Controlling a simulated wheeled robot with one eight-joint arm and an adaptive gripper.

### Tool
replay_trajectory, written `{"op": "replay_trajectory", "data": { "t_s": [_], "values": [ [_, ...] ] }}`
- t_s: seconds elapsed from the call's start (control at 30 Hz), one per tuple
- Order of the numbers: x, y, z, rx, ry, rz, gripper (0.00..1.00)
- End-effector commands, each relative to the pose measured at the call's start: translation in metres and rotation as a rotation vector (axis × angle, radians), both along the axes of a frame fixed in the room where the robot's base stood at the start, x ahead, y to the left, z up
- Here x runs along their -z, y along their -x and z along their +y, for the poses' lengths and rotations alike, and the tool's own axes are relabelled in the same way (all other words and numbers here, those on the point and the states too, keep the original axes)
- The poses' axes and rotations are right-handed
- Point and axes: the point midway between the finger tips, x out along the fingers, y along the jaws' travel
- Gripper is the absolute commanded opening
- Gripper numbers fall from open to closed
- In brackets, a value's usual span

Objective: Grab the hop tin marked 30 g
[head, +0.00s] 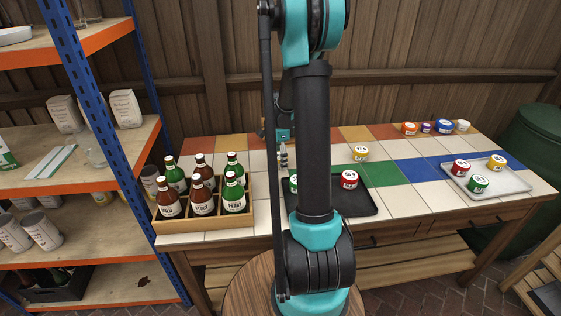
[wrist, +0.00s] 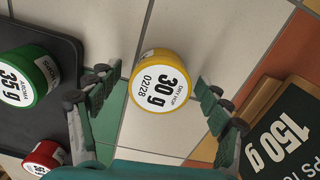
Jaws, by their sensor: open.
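In the wrist view a yellow tin (wrist: 160,80) stands on pale tile, its white lid reading 30 g. My gripper (wrist: 155,92) is open, one finger on each side of the tin, with a gap on both sides. I cannot tell how far the fingertips are above the tile. In the head view my gripper (head: 283,157) is partly behind my arm, and the 30 g tin seems hidden behind the arm.
A dark tray (head: 368,203) holds a green tin (wrist: 22,75) marked 35 g and a red tin (head: 349,180). A dark sign (wrist: 285,135) reads 150 g. Another yellow tin (head: 361,153) stands right of my arm. A wooden bottle crate (head: 205,223) is at left, a pale tray (head: 500,181) at right.

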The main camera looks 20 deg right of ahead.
Motion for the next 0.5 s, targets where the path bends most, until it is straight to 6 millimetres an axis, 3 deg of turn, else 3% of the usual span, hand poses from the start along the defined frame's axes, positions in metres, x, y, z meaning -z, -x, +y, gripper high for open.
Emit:
{"op": "replay_trajectory", "data": {
  "t_s": [0.17,0.5],
  "values": [
    [-0.0001,0.0000,0.0000,0.000,0.000,0.000,0.77],
    [-0.0002,0.0000,0.0000,0.000,0.000,0.000,0.34]
  ]
}}
